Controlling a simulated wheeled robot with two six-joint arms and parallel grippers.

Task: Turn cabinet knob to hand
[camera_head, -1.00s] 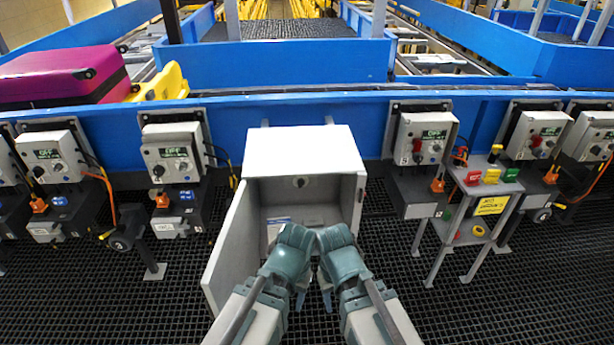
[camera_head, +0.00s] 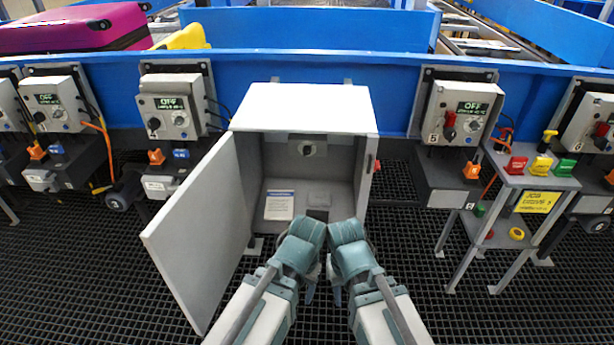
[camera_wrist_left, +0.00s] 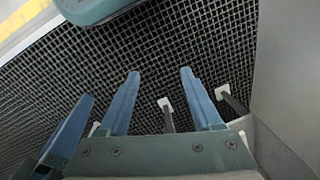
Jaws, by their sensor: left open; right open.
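The grey cabinet (camera_head: 300,108) stands open in front of me, its door (camera_head: 195,235) swung out to the left. A round dark knob (camera_head: 307,149) sits on a grey plate high inside the cabinet; its pointer setting is too small to read. My left gripper (camera_head: 309,291) and right gripper (camera_head: 337,294) are side by side, low in front of the cabinet and apart from the knob. In the left wrist view my left gripper (camera_wrist_left: 159,73) is open and empty, its two blue fingers spread above the floor grating. My right gripper is open, its fingers partly hidden by its wrist.
A white label (camera_head: 279,205) lies inside the cabinet. Control boxes (camera_head: 172,108) flank it along the blue conveyor wall. A small stand (camera_head: 540,182) with red, yellow and green blocks is at right. Dark floor grating lies around the cabinet.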

